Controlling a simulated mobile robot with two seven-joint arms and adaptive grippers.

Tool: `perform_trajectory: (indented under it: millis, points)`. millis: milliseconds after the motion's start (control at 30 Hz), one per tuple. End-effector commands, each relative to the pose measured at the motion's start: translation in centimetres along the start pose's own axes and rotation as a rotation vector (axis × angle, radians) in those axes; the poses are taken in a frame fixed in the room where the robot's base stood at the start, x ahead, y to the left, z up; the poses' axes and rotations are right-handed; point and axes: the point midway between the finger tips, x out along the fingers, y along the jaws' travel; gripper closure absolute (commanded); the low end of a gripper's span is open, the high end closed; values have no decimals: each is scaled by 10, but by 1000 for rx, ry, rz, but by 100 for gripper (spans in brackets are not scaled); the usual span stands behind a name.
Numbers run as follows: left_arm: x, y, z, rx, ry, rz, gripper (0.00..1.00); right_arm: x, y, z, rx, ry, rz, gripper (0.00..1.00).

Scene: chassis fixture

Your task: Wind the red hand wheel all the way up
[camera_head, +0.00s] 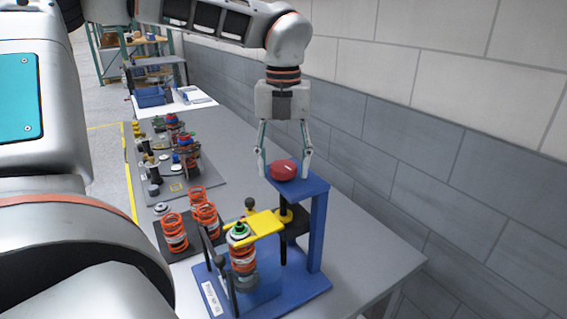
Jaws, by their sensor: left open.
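The red hand wheel (284,170) sits on top of the blue press frame (318,225), with a dark screw below it. My left gripper (285,172) points down over the wheel. Its two fingers are spread, one on each side of the wheel. I cannot tell whether they touch it. The yellow arm (258,224) of the press reaches left over a strut with an orange spring (243,260) and a green top. My right gripper is not in view.
Several orange springs (175,232) stand on a dark mat left of the press. Behind them a grey board (190,190) holds assorted parts. A blue bin (150,96) stands farther back. The block wall (430,150) runs close along the right. The table is clear right of the press.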

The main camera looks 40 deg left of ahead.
Motion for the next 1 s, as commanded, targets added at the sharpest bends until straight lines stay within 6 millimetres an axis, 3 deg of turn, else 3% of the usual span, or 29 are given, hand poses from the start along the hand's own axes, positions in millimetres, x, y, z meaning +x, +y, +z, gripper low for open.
perform_trajectory:
  millis: [1000]
  points:
    - [0,0,0,951,0,0,49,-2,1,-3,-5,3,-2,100]
